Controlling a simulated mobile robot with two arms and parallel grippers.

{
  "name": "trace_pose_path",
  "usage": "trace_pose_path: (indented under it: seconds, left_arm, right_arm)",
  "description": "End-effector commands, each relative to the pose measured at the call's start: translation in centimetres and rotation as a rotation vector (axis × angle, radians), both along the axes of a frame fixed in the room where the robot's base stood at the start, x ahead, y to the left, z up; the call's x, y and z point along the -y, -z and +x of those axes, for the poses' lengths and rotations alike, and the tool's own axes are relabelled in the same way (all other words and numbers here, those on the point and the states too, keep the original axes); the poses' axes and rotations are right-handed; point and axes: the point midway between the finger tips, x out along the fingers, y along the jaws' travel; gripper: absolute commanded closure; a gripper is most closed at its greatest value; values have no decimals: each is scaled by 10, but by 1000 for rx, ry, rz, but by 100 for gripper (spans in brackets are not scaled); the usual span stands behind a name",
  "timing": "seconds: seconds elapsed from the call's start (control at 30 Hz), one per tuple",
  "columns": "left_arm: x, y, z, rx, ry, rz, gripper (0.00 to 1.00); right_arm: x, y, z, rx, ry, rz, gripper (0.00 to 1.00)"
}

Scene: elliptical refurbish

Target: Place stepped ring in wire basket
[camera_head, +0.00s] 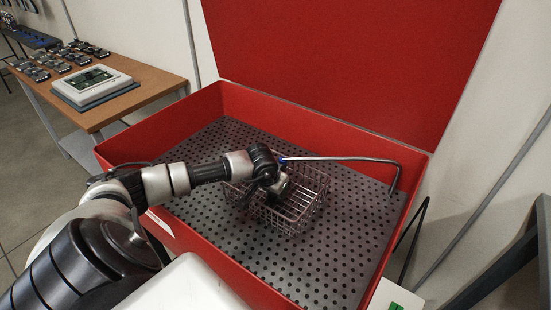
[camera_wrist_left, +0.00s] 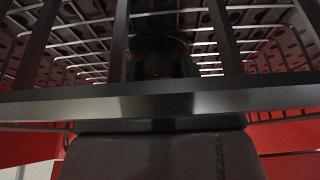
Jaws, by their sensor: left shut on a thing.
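The wire basket (camera_head: 308,207) stands on the perforated floor of the red box. My left arm reaches in from the left, and my left gripper (camera_head: 270,192) points down at the basket's left part, at or below rim height. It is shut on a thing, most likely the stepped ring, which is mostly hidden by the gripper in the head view. In the left wrist view a dark rounded thing (camera_wrist_left: 163,62) shows dimly past a dark bar. Basket wires (camera_wrist_left: 90,50) surround it there. I cannot tell whether it touches the basket floor. My right gripper is not in view.
The red box (camera_head: 230,98) has a raised lid (camera_head: 350,60) and a perforated grey floor (camera_head: 345,240) with free room around the basket. A bent spout (camera_head: 345,159) reaches across behind the basket. A wooden table (camera_head: 135,98) with electronics stands at the back left.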

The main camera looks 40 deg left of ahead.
Motion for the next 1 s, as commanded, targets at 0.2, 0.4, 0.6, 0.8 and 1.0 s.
trace_pose_path:
  seconds: [0.2, 0.4, 0.6, 0.8, 1.0]
  left_arm:
    - [0, 0, 1, 2, 0, 1, 91]
    - [0, 2, 0, 0, 0, 1, 44]
    - [0, 2, 0, 0, 0, 1, 34]
    - [0, -1, 0, 0, 0, 0, 34]
    - [0, -26, -10, 2, 2, 6, 34]
  right_arm:
    - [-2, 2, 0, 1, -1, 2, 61]
    - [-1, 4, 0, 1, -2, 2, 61]
    - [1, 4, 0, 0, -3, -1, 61]
    - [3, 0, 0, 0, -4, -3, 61]
    - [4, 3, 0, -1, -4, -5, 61]
